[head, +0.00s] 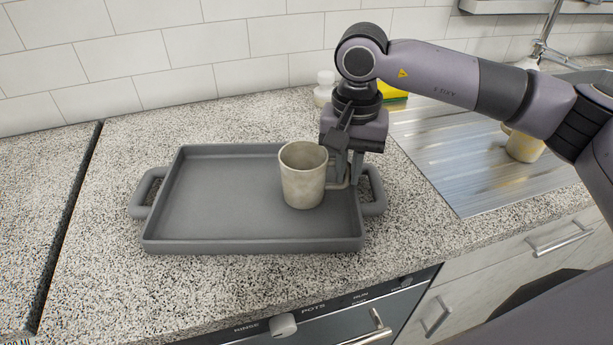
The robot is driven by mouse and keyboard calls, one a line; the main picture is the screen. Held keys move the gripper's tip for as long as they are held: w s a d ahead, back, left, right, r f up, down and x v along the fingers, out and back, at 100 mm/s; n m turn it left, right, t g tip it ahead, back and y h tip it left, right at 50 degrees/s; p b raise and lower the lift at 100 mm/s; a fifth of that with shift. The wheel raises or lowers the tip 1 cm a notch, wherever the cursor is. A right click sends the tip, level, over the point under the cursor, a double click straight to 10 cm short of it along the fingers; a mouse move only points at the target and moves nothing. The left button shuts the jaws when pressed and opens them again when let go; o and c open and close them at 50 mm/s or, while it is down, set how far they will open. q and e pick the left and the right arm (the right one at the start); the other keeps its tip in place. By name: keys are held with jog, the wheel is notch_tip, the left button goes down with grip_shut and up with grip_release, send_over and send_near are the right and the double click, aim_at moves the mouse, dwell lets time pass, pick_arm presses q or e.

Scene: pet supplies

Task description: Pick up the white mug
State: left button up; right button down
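The off-white mug (302,180) stands upright on the right part of the grey tray (215,245), its mouth facing up and its handle towards the right. My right gripper (348,172) points down at the handle side of the mug, over the tray's right end. Its fingers are beside or around the handle. The fingers and handle overlap in the picture, so I cannot tell whether they grip it. My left gripper is out of view.
A small white bottle (324,88) and a yellow-green sponge (394,95) stand behind my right gripper. A ribbed metal drainboard (455,160) with a yellowish cup (524,146) lies to the right. The tray's left part is empty.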

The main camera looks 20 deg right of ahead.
jog(key=shift+r, duration=0.2)
jog(key=shift+w+r, duration=0.1)
jog(key=shift+r, duration=0.55)
notch_tip(320, 180, up, 18)
jog(key=p, duration=0.1)
jog(key=shift+r, duration=0.25)
